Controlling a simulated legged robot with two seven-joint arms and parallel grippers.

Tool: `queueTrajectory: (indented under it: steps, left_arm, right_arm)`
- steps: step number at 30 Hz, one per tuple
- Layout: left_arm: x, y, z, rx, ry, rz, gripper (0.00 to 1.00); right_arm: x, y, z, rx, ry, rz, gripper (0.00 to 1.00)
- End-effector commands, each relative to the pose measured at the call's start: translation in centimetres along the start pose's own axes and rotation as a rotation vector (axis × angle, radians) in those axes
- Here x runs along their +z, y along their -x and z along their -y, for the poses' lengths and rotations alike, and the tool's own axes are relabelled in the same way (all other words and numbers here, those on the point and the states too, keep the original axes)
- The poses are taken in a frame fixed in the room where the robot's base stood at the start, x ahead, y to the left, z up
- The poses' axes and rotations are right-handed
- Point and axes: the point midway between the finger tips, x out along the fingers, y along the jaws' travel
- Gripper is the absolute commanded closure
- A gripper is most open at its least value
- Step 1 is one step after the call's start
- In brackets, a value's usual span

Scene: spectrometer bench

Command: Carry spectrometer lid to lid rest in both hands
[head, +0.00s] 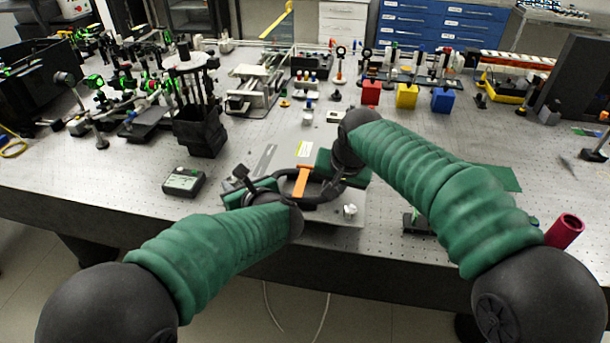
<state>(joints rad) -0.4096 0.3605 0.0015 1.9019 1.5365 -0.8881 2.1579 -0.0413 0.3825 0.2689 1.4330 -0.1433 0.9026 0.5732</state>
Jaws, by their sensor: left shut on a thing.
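A dark, rounded piece with an orange bar (301,181) across it lies between my two hands at the front of the bench; I take it for the spectrometer lid (325,191). My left gripper (250,190) is at its left side and is shut on it. My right gripper (330,170) is at its right side, with its fingers mostly hidden by my wrist, so I cannot tell whether it grips. A grey plate (345,214) with a small knob shows below and to the right. I cannot pick out the lid rest for certain.
A grey-green handheld box (184,181) lies to the left. A flat green mat (492,178) lies to the right, partly behind my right arm. Red (371,93), yellow (406,96) and blue (443,100) blocks stand farther back. Optics crowd the back left.

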Motion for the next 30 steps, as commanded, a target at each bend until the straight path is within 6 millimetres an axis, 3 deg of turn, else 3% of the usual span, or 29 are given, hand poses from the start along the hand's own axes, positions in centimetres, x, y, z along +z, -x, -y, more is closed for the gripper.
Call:
queueTrajectory:
  steps: [2, 3, 7, 17, 27, 30]
  left_arm:
    - [-0.8, -0.4, 0.1, -0.001, 0.003, 0.003, 1.00]
    - [-0.6, -0.2, 0.0, -0.001, 0.002, 0.000, 0.70]
    - [-0.5, -0.2, 0.0, -0.001, 0.001, 0.000, 0.53]
    - [-0.5, 0.0, 0.1, -0.001, 0.000, -0.001, 0.52]
    - [-0.6, 6.0, 0.2, -0.002, 0.001, -0.001, 0.52]
    - [-0.6, 7.0, 0.2, -0.002, 0.000, -0.001, 0.52]
  right_arm:
    - [0.2, -0.8, -0.1, -0.003, 0.002, -0.006, 1.00]
    - [0.2, -0.5, -0.1, -0.001, 0.002, -0.002, 0.81]
    - [0.2, -0.5, -0.1, -0.001, 0.001, -0.001, 0.64]
    - [0.1, -0.6, -0.1, 0.000, 0.000, 0.000, 0.63]
    - [0.1, -0.6, -0.1, 0.000, 0.000, 0.000, 0.63]
    - [0.1, -0.5, -0.1, 0.000, 0.000, 0.000, 0.63]
